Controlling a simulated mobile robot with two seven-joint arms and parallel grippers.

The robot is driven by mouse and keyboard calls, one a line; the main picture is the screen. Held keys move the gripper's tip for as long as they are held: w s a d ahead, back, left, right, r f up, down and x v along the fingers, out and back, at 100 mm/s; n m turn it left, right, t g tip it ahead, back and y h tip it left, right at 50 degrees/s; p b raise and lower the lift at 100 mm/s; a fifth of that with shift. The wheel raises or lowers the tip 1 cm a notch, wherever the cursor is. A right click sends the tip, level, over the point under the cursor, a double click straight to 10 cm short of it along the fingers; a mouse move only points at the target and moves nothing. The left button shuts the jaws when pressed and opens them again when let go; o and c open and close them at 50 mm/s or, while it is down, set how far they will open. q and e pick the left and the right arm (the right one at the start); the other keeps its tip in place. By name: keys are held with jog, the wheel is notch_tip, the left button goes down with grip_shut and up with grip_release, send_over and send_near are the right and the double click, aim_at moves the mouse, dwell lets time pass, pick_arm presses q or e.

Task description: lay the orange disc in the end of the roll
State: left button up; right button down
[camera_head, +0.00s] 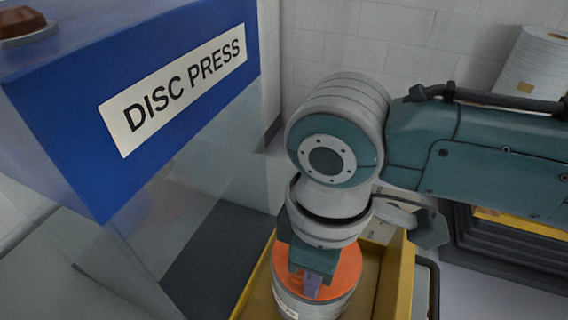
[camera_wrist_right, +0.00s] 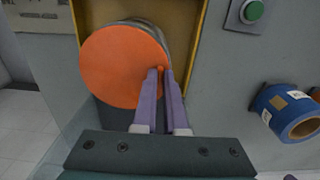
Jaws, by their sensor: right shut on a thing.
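The orange disc (camera_head: 346,268) is over the upper end of a pale grey roll (camera_head: 318,307) in the head view. In the right wrist view the disc (camera_wrist_right: 118,66) covers most of the roll (camera_wrist_right: 153,31), whose edge shows at the disc's upper right. I cannot tell whether disc and roll touch. My right gripper (camera_head: 313,284) is shut on a small orange knob on the disc's face; its purple fingers (camera_wrist_right: 163,72) show this in the wrist view. The roll's end face is hidden. My left gripper is not in view.
The roll stands in a yellow-walled holder (camera_head: 403,285) beside the blue disc press (camera_head: 90,175). A green button (camera_wrist_right: 252,11) and a blue roll (camera_wrist_right: 285,113) are at the right in the wrist view. Dark stacked trays (camera_head: 490,254) and a white roll (camera_head: 532,68) are at the right.

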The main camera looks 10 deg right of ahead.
jog(key=shift+c, duration=1.7)
grip_release()
jog(key=shift+r, duration=0.15)
jog(key=shift+r+p, duration=0.75)
jog(key=shift+p, duration=0.3)
jog(key=shift+r+p, duration=2.65)
jog(key=shift+p, duration=0.35)
